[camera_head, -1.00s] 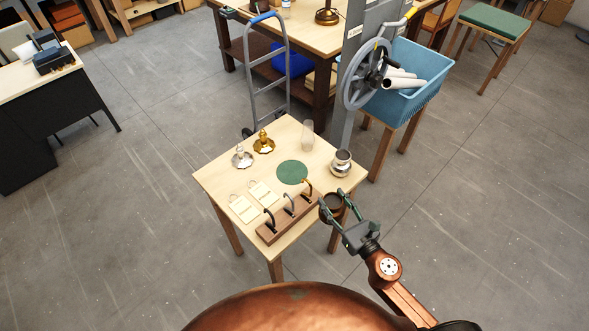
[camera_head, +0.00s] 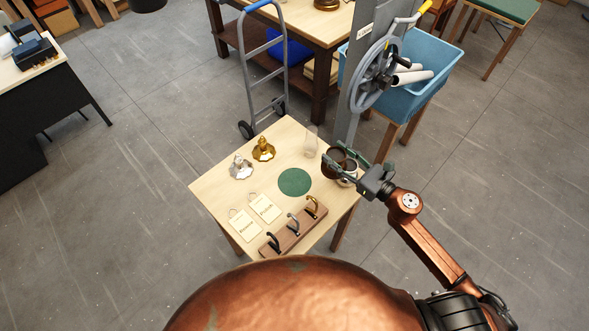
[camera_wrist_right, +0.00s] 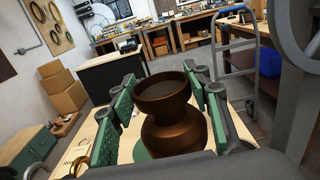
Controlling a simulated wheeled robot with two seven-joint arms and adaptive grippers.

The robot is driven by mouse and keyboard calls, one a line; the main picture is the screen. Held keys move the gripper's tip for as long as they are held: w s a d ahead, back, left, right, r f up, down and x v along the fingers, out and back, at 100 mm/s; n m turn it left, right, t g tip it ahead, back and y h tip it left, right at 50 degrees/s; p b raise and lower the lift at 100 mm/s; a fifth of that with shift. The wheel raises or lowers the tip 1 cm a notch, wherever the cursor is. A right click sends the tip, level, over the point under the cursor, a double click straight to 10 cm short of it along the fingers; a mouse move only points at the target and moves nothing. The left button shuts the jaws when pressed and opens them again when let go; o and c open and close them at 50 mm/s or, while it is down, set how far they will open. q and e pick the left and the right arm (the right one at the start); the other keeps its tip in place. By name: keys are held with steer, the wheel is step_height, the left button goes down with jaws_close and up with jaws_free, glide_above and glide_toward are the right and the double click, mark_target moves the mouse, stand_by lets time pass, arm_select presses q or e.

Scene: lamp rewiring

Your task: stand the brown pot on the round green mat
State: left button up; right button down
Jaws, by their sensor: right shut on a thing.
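The round green mat (camera_head: 295,182) lies flat and bare near the middle of the small wooden table. My right gripper (camera_head: 346,163) is shut on the brown pot (camera_head: 334,157), over the table's right side, to the right of the mat. In the right wrist view the pot (camera_wrist_right: 172,112) is upright between the green finger pads, with part of the mat (camera_wrist_right: 141,150) visible behind it. The gap under the pot is hard to judge. My left gripper is not in view.
A silver-and-white cup-like item (camera_head: 350,178) stands partly hidden behind my right gripper. A clear glass (camera_head: 311,141), a gold ornament (camera_head: 263,149) and a silver one (camera_head: 241,167) stand farther back. Two tags (camera_head: 264,208) and a hook rack (camera_head: 293,230) lie in front.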

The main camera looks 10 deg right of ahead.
steer(key=w+a+f, duration=0.2)
steer(key=a+f, duration=0.2)
steer(key=w+a+f+p, duration=0.1)
steer(key=a+f, duration=0.3)
steer(key=w+a+f, duration=0.2)
steer(key=a+f, duration=0.2)
steer(key=shift+w+a+f, duration=0.25)
steer(key=shift+w+f, duration=0.05)
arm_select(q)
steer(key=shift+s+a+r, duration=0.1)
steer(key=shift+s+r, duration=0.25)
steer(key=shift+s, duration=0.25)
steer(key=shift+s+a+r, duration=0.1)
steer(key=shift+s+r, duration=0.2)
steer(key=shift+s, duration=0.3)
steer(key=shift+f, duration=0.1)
arm_select(e)
steer(key=shift+f, duration=0.1)
steer(key=c, duration=1.5)
jaws_free()
steer(key=shift+f, duration=0.1)
steer(key=o, duration=0.4)
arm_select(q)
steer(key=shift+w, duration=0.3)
